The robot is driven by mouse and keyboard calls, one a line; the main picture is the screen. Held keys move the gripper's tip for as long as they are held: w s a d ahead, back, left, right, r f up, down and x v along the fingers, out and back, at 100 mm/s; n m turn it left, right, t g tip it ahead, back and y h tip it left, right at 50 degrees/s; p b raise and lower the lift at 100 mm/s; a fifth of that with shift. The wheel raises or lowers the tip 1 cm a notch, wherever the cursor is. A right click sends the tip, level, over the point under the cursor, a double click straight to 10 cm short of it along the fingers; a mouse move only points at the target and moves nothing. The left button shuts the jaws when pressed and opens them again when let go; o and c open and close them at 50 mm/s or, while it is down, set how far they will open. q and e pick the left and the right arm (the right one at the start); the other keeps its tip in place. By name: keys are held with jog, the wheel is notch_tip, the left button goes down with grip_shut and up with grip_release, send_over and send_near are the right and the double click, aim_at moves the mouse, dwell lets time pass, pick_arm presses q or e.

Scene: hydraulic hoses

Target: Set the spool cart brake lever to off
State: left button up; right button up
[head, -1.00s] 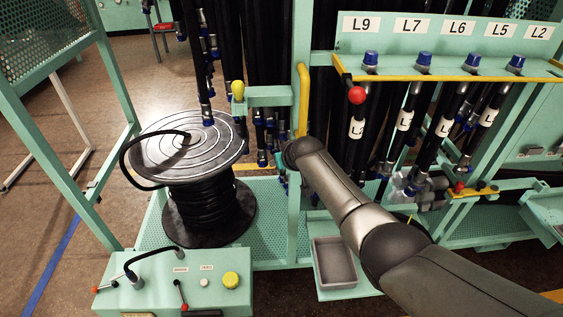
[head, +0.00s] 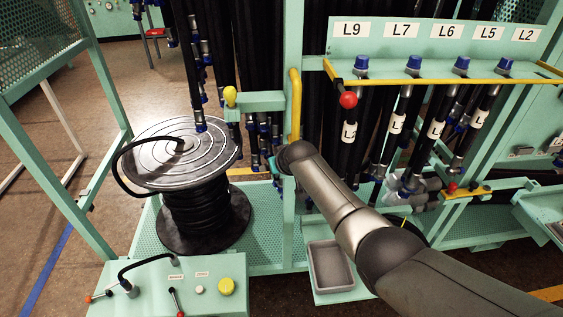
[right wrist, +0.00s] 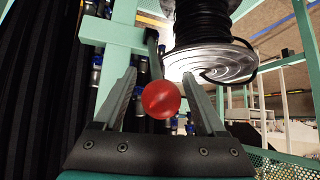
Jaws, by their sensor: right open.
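In the right wrist view a lever with a red ball knob (right wrist: 161,99) and a dark grey arm (right wrist: 154,55) stands in front of a teal bar. My right gripper (right wrist: 163,88) is open, with one finger on each side of the ball; contact cannot be told. In the head view my right arm comes in from the lower right and hides its own gripper. A red ball lever (head: 348,99) shows by the labelled rack there; I cannot tell if it is the same one. The hose spool (head: 180,155) stands left of my arm. My left gripper is out of view.
A teal control box (head: 200,285) with small levers and a yellow button sits at lower left. A yellow knob (head: 230,96) is on a bracket by the teal post. Black hoses (head: 262,60) hang behind. A grey tray (head: 328,265) lies below my arm.

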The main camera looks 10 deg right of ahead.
jog(key=shift+s+d+r+p, duration=0.2)
jog(key=shift+s+r+p, duration=0.25)
jog(key=shift+r+p, duration=0.05)
jog(key=p+v, duration=0.5)
jog(key=v, duration=0.8)
jog(key=shift+s+r, duration=0.2)
jog(key=shift+r, duration=0.05)
jog(key=shift+c, duration=0.3)
